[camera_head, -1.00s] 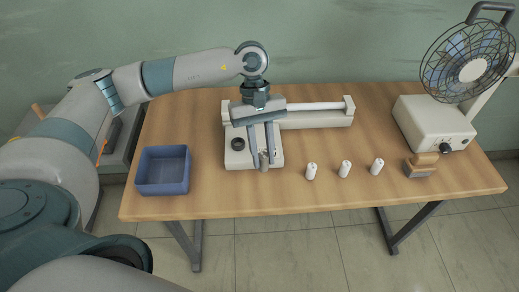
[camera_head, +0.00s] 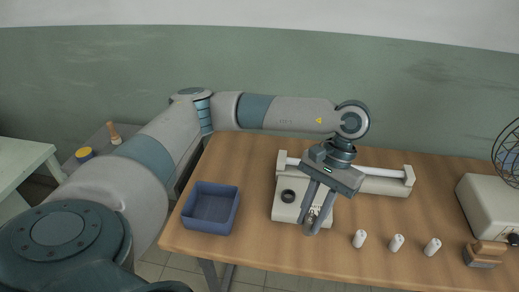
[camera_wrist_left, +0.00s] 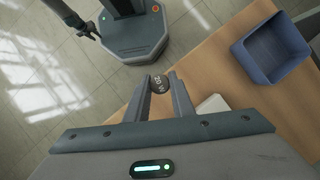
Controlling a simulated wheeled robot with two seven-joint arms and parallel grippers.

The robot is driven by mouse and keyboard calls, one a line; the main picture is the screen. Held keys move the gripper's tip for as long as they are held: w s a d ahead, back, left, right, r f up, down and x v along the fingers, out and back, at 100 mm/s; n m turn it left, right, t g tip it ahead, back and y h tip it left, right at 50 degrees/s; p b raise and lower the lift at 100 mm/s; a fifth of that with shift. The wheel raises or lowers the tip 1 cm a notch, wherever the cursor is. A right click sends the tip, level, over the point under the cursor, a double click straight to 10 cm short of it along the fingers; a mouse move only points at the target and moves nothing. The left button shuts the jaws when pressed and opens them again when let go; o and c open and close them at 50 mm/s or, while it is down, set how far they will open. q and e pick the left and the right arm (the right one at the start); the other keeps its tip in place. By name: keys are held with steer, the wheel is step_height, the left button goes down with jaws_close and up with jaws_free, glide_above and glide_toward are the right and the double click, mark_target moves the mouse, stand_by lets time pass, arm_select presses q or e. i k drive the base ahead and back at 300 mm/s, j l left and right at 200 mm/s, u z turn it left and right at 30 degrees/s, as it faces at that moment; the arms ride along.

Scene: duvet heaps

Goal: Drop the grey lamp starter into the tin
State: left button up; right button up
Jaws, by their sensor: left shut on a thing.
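My left gripper (camera_head: 311,222) is shut on the grey lamp starter (camera_wrist_left: 160,84), a small grey cylinder whose marked round end shows between the fingertips in the wrist view. In the head view it is at the front of the cream fixture's base plate (camera_head: 284,212); any gap below it is hard to judge. The tin appears to be the blue, square, open box (camera_head: 210,211), left of the gripper on the table. It also shows in the left wrist view (camera_wrist_left: 273,48), at top right. Its visible inside looks empty.
Three white cylinders (camera_head: 397,243) stand on the wooden table (camera_head: 256,245) right of the gripper. The fixture's long bar (camera_head: 385,183) lies behind. Bare table separates the box and fixture.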

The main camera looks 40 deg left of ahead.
mark_target(208, 214)
steer(key=u, duration=1.75)
